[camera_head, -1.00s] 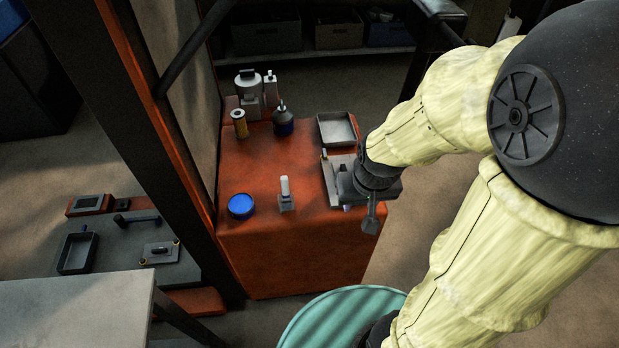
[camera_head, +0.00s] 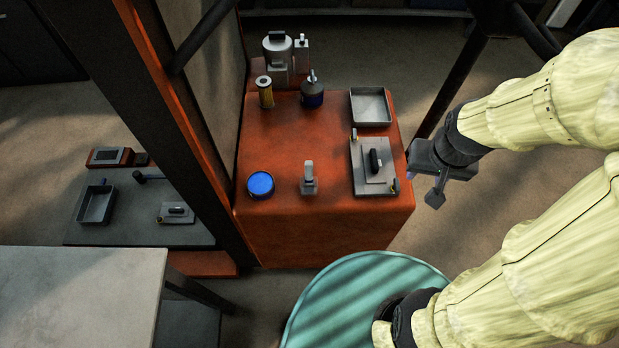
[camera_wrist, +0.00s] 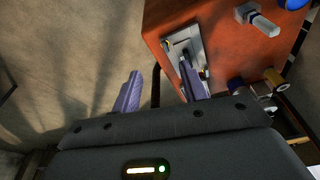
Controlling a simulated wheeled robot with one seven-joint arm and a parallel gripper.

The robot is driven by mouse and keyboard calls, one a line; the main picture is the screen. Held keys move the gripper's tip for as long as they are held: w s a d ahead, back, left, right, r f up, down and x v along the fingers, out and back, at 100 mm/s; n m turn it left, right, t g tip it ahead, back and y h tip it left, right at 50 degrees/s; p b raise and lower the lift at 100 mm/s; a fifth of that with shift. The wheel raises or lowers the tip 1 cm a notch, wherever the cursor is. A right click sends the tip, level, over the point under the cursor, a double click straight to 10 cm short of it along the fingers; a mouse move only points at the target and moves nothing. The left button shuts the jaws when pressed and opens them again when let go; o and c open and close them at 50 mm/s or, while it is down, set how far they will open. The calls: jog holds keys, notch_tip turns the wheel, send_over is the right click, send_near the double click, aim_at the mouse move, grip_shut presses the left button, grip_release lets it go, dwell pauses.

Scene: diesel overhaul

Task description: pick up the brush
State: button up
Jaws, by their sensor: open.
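The likely brush (camera_head: 309,179) is a small grey block with a pale upright handle on the orange bench top, right of a blue-topped round can. It also shows at the upper right of the wrist view (camera_wrist: 258,20). My gripper (camera_head: 424,184) is open and empty, off the right edge of the bench. It is well to the right of the brush, with a grey plate between them. In the wrist view my two purple fingers (camera_wrist: 160,90) are spread apart, the right one overlapping the plate in the picture.
The grey plate (camera_head: 366,184) carries a dark handle. Behind it is an empty metal tray (camera_head: 370,107). The blue-topped can (camera_head: 260,184), a yellow cylinder (camera_head: 265,93) and a dark bottle (camera_head: 312,93) stand on the bench (camera_head: 325,232). An orange-framed post (camera_head: 172,110) borders its left.

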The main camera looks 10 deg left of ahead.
jog(key=w+a+b, duration=0.1)
jog(key=w+a, duration=0.3)
jog(key=a, duration=0.1)
jog(key=n+g+b, duration=0.3)
send_over(309, 162)
jog(key=shift+s+a+f, duration=0.1)
jog(key=shift+f, duration=0.35)
jog(key=shift+f, duration=0.1)
notch_tip(309, 162, down, 12)
jog(key=shift+f+p, duration=0.1)
jog(key=shift+p, duration=0.6)
